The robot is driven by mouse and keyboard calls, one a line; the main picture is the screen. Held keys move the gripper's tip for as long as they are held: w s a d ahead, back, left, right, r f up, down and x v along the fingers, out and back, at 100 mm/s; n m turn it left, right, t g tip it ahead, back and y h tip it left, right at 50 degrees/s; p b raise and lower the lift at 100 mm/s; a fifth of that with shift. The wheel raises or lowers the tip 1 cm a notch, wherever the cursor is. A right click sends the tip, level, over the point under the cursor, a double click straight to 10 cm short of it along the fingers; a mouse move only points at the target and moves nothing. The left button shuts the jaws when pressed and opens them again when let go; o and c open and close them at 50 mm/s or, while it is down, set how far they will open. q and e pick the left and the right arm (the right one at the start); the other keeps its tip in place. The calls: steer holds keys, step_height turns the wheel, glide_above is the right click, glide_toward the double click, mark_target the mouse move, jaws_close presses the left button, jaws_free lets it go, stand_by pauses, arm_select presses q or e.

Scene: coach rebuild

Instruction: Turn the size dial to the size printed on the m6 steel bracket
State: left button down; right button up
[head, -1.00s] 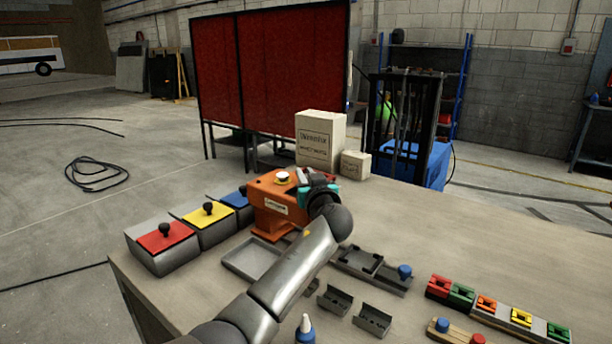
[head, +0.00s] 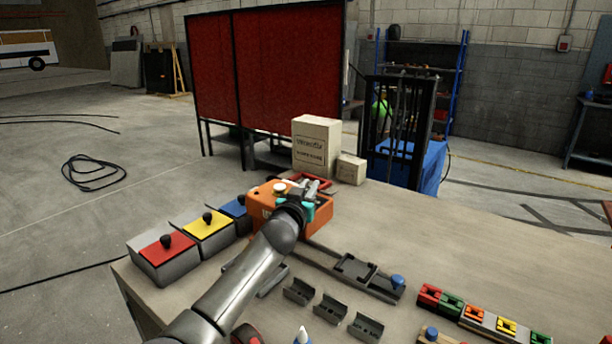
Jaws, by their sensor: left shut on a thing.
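The orange machine (head: 262,205) stands at the far side of the bench, with a pale round knob with a yellow rim (head: 279,188) on its top. I cannot tell whether this knob is the size dial, and no size marks are readable. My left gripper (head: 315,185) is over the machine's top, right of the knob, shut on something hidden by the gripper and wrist. Three dark grey U-shaped brackets (head: 298,291), (head: 330,306), (head: 365,328) lie in a row on the bench. Their printing is too small to read. My right gripper is out of view.
Three bins with red (head: 168,249), yellow (head: 208,225) and blue lids (head: 234,207) stand left. A dark fixture (head: 352,268) with a blue knob (head: 398,282) lies right of my arm. Coloured blocks (head: 475,314) line the right front. Cardboard boxes (head: 316,146) stand behind. The right-rear bench is clear.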

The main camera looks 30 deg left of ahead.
arm_select(q)
steer(key=m+h+p, duration=0.2)
steer(key=h, duration=0.1)
steer(key=shift+d+r+t, duration=0.15)
steer(key=shift+t, duration=0.15)
steer(key=shift+d+m+h+p, duration=0.3)
steer(key=shift+m+h+p, duration=0.45)
steer(key=shift+h, duration=0.55)
steer(key=shift+m, duration=0.25)
steer(key=c, duration=0.8)
jaws_free()
steer(key=shift+s+a+p, duration=0.2)
steer(key=shift+s+p, duration=0.1)
steer(key=shift+s, duration=2.2)
steer(key=shift+s+a+p, duration=0.15)
steer(key=shift+s+p, duration=0.2)
steer(key=shift+s, duration=2.2)
steer(key=shift+s+a+p, duration=0.2)
steer(key=shift+s+p, duration=0.1)
steer(key=shift+s, duration=2.2)
